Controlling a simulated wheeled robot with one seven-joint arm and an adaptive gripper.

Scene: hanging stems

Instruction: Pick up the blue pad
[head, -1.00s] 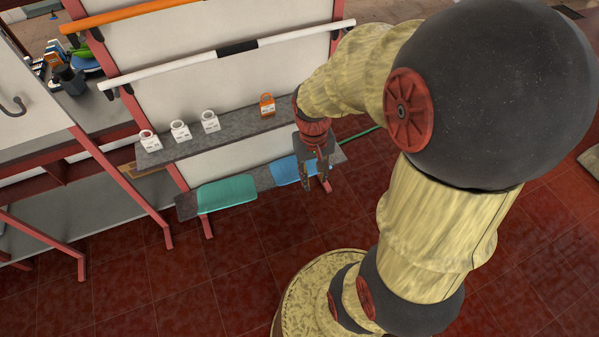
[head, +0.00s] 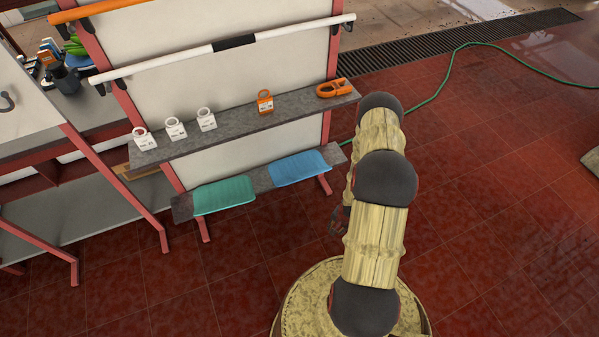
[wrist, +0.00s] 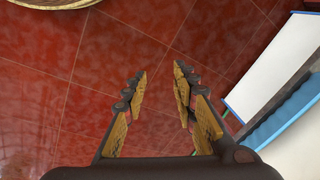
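The blue pad (head: 299,168) lies on the right part of the lower grey shelf, fully in view in the head view. A blue edge, likely the same pad, shows at the right of the wrist view (wrist: 286,117). A teal pad (head: 224,195) lies to its left on the same shelf. My gripper (head: 335,231) hangs low to the right of and in front of the blue pad, partly hidden by my arm. In the wrist view my gripper (wrist: 159,88) is open, with only red floor between its fingers.
The upper shelf (head: 240,121) holds several white tagged rings, an orange tagged ring (head: 265,102) and an orange clip (head: 333,88). White (head: 220,48) and orange (head: 100,10) bars run above.

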